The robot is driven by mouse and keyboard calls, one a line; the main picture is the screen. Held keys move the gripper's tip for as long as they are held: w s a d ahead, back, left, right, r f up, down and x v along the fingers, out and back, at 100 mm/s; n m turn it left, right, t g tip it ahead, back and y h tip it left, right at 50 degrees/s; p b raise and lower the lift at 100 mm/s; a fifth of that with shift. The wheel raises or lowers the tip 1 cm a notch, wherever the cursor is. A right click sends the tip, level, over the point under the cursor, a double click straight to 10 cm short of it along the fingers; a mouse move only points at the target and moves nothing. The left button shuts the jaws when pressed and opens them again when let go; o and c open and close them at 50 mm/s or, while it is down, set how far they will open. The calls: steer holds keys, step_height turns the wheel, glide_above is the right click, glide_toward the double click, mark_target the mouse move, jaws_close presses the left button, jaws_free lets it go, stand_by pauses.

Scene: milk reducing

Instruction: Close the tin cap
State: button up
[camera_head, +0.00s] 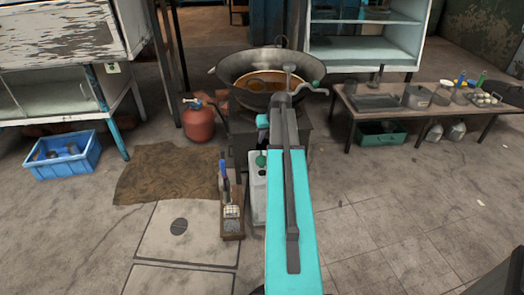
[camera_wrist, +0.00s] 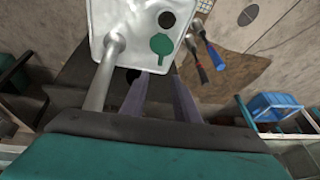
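A pale metal tin (camera_wrist: 140,15) fills the top of the wrist view. Its top shows a round dark opening (camera_wrist: 167,19) and a green cap (camera_wrist: 161,43) beside it, so the opening is uncovered. In the head view the tin (camera_head: 256,198) stands on the floor, partly hidden behind my arm, with the green cap (camera_head: 261,160) near its far end. My gripper (camera_wrist: 161,76) shows two grey-purple fingers with a gap between them. It is open and appears empty, its fingertips just below the tin and cap in the wrist picture.
A large wok (camera_head: 262,92) of orange liquid stands on a dark stove beyond the tin. A red gas cylinder (camera_head: 198,122) is left of it.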

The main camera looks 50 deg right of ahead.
mark_target(261, 150)
steer(key=b+x, duration=0.2)
steer(key=x, duration=0.7)
steer(key=shift+w+d+f, duration=0.1)
steer(key=shift+f, duration=0.2)
jaws_close()
stand_by(1.1)
